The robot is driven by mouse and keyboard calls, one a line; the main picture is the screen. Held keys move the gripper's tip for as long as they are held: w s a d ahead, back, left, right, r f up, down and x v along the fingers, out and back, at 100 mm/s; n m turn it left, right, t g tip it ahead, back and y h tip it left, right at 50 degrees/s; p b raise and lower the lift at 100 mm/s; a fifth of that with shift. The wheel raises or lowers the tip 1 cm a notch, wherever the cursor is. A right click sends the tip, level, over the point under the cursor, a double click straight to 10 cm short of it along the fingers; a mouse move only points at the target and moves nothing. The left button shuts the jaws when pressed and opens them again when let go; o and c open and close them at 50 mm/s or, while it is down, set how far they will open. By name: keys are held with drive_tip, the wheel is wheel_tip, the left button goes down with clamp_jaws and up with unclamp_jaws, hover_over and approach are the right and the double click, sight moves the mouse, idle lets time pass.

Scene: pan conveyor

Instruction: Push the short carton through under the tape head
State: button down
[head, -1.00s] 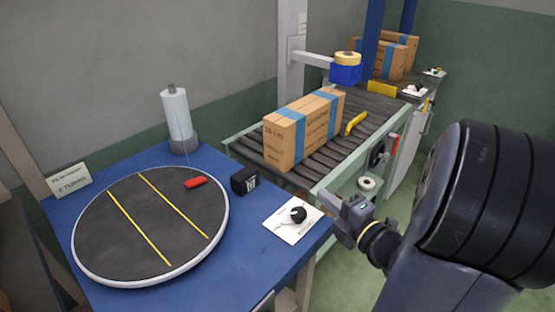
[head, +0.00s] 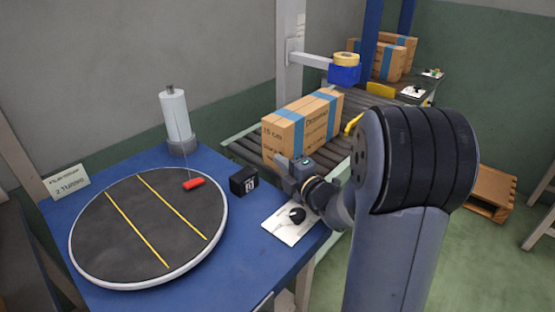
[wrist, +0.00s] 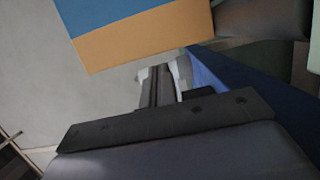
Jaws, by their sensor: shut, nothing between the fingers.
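The short carton (head: 284,136), brown with blue tape bands, stands upright on the roller conveyor (head: 245,147). It also fills the top of the wrist view (wrist: 145,42). The tape head (head: 344,74), a blue block with a yellow tape roll on top, hangs from a grey arm beyond the carton. My gripper (head: 284,167) is shut and empty. It is at the lower near end of the carton; I cannot tell whether it touches. In the wrist view its fingers (wrist: 160,84) point toward the space just below the carton's edge. My arm hides the conveyor's right side.
A blue table (head: 150,160) with a dark round turntable (head: 150,225) stands at the near left. A small black box (head: 243,181) and a white plate with a black knob (head: 297,215) are by its right edge. More cartons (head: 391,62) stand beyond the tape head. A wooden pallet (head: 490,190) lies at right.

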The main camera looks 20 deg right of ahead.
drive_tip(key=shift+x, duration=1.1)
